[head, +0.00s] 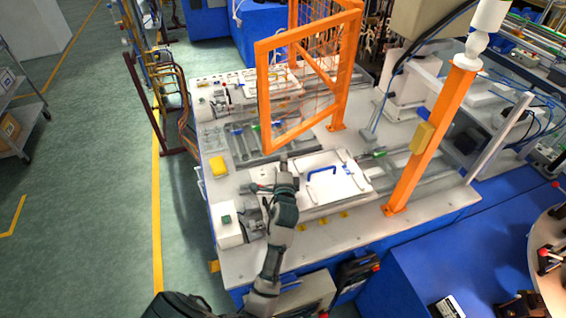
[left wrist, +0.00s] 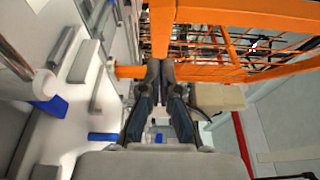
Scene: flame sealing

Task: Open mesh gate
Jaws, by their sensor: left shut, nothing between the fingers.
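The mesh gate (head: 264,100) is an orange frame with orange wire mesh, standing over the back of the worktable in the head view. Its near lower corner stands out over the table, and its far side is by an orange post (head: 345,85). My left gripper (head: 284,158) is just below that near corner. In the left wrist view the gripper (left wrist: 161,66) is shut and empty, its tips close to an orange frame bar (left wrist: 161,35). I cannot tell if they touch it. The gate's frame (left wrist: 240,14) and mesh fill the upper right there. My right gripper is not in view.
A white plate with a blue handle (head: 321,170) lies right of my left gripper. An orange post (head: 425,150) with a yellow box stands farther right. A yellow block (head: 218,166) and a white box with a green button (head: 228,225) are at the left.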

